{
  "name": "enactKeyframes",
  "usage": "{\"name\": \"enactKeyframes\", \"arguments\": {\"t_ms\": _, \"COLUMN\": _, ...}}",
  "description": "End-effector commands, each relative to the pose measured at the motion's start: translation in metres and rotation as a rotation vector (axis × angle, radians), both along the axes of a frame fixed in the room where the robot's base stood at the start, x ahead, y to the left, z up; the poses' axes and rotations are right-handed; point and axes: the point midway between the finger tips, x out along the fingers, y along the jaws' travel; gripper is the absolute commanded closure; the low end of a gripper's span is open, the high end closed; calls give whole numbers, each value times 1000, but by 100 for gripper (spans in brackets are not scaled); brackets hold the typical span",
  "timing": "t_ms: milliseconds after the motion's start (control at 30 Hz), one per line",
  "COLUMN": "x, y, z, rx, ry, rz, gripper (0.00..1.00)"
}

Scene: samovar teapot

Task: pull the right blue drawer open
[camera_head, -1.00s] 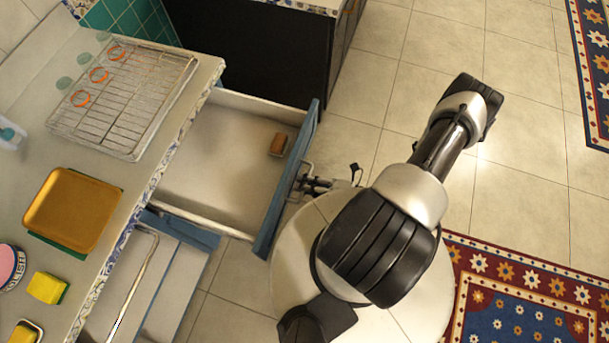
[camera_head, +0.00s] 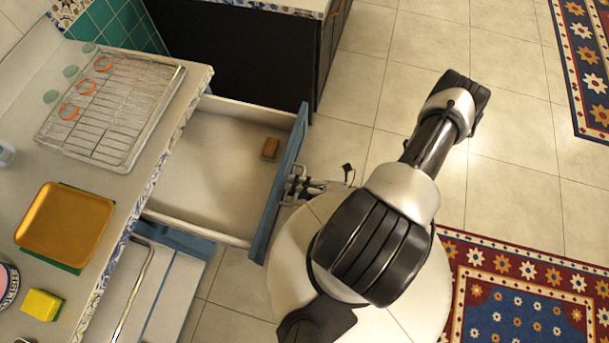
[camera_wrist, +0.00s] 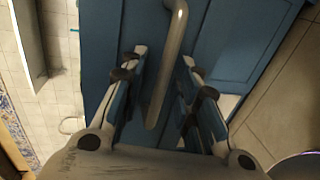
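The blue drawer (camera_head: 279,185) stands pulled well out from under the counter in the head view. Its light interior holds a small brown block (camera_head: 270,148) near the front. My gripper (camera_head: 298,187) is at the handle on the drawer's outer face. In the wrist view, the grey handle bar (camera_wrist: 167,75) runs between my gripper's two fingers (camera_wrist: 163,60) in front of the blue front. The fingers are spread, with a visible gap on the left side of the bar. Contact on the right side is unclear.
A blue-edged panel with a long bar (camera_head: 134,290) lies below the counter at lower left. The counter (camera_head: 130,170) carries a wire rack (camera_head: 110,105), yellow tray (camera_head: 65,222) and sponge (camera_head: 42,305). A dark cabinet (camera_head: 240,50) stands behind. Tiled floor (camera_head: 520,190) is free at right.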

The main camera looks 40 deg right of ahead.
Motion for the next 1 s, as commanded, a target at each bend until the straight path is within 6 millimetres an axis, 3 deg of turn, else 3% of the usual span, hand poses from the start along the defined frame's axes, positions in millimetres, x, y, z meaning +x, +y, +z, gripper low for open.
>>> {"name": "enactKeyframes", "arguments": {"t_ms": 267, "x": -10, "y": -10, "z": 3, "rx": -2, "ry": -2, "rz": -4, "gripper": 71}}
{"name": "enactKeyframes", "arguments": {"t_ms": 700, "x": -75, "y": -60, "z": 20, "rx": -3, "ry": 0, "rz": -6, "gripper": 71}}
{"name": "enactKeyframes", "arguments": {"t_ms": 1000, "x": -93, "y": -72, "z": 25, "rx": 0, "ry": -1, "rz": -1, "gripper": 71}}
